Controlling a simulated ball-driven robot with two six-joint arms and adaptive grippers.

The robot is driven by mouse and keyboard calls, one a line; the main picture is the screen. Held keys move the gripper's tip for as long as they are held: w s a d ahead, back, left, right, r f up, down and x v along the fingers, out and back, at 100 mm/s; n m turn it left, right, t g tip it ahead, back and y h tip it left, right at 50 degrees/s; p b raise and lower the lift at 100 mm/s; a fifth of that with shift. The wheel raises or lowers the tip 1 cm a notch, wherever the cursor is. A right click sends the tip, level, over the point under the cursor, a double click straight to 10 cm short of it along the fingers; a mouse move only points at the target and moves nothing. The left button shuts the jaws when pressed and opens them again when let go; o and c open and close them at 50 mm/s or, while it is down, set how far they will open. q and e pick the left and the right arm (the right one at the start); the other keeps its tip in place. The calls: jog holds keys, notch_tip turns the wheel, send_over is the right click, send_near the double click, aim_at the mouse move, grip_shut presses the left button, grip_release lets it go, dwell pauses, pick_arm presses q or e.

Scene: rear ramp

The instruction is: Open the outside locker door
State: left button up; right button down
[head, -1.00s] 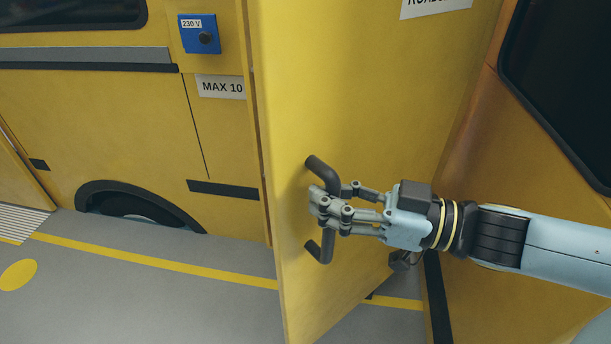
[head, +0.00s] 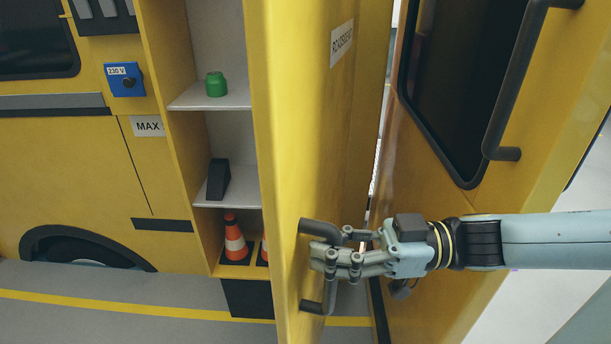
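The yellow locker door (head: 283,140) stands ajar in the middle of the head view, swung outward and seen at a steep angle. Its dark D-shaped handle (head: 312,307) is on the door's outer face. My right gripper (head: 322,258) is at the handle, its fingers wrapped around the grip and shut on it. Behind the door's free edge the locker's white shelves (head: 212,97) show. My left gripper is not in view.
Inside the locker are a green container (head: 215,86), a dark wedge (head: 218,180) and orange-white cones (head: 235,240), one partly hidden by the door. Another yellow door with a dark window (head: 450,80) and long handle (head: 515,85) stands at right. Grey floor (head: 120,320) lies clear at lower left.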

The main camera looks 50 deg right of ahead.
jog(key=shift+s+d, duration=0.5)
jog(key=shift+s, duration=0.05)
jog(key=c, duration=1.5)
grip_release()
jog(key=shift+d+f, duration=0.1)
jog(key=o, duration=0.3)
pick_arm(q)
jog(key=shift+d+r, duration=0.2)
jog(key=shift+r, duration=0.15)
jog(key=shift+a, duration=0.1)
